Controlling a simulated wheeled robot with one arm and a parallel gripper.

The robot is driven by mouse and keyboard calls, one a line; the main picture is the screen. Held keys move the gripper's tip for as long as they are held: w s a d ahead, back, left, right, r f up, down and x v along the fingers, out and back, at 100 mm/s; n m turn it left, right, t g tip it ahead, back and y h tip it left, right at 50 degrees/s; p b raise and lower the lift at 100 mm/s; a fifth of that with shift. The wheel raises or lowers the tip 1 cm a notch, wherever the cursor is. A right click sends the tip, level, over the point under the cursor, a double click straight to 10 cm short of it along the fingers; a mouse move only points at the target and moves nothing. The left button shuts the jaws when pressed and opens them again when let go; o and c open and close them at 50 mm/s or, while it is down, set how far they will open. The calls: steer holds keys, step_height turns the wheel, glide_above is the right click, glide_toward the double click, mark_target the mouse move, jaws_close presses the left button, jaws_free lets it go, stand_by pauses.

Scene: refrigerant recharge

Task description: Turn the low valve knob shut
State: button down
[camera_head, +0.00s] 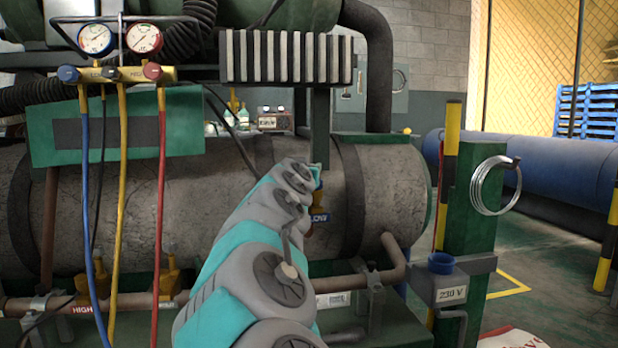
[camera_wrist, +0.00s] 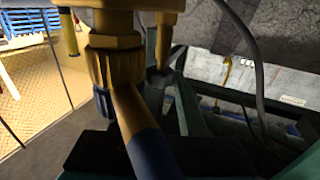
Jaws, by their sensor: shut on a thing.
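The low valve is a yellow brass fitting (camera_head: 320,192) beside the grey tank in the head view, with a blue LOW tag (camera_head: 319,218) by it. My arm reaches to it and hides most of it and my gripper there. In the wrist view, brass valve bodies (camera_wrist: 114,55) fill the top.
A gauge manifold (camera_head: 112,74) with blue, yellow and red hoses hangs at left. A green post (camera_head: 468,210) with a wire coil (camera_head: 491,186) and a 230 V box stands at right. In the wrist view, a grey cable (camera_wrist: 250,50) hangs close by.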

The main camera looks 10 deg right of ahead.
steer(key=h, duration=0.1)
steer(key=m+g+h+p, duration=0.1)
steer(key=m+h, duration=0.1)
steer(key=shift+w+a+r+g, duration=0.15)
steer(key=shift+a+r+g, duration=0.1)
steer(key=shift+g, duration=0.15)
steer(key=m+g+h+p, duration=0.1)
steer(key=m+h+p, duration=0.1)
steer(key=shift+a+g+h, duration=0.1)
steer(key=shift+g+h, duration=0.2)
steer(key=shift+w+m+g+h+p, duration=0.1)
steer(key=shift+m+g+h+p, duration=0.35)
steer(key=shift+p, duration=0.55)
steer(key=m+g+h+p, duration=0.1)
steer(key=p, duration=0.1)
steer(key=m+g+h+p, duration=0.1)
steer(key=p, duration=0.1)
steer(key=shift+w+a, duration=0.15)
steer(key=shift+m+g+h+p, duration=0.3)
steer(key=shift+g+p, duration=0.35)
steer(key=shift+p, duration=0.4)
steer(key=m+g+h+p, duration=0.1)
steer(key=m+g+p, duration=0.1)
steer(key=p, duration=0.3)
steer(key=shift+w+g, duration=0.15)
steer(key=shift+g, duration=0.25)
steer(key=shift+m+g+h+p, duration=0.55)
steer(key=shift+m+g+p, duration=0.55)
steer(key=shift+p, duration=0.75)
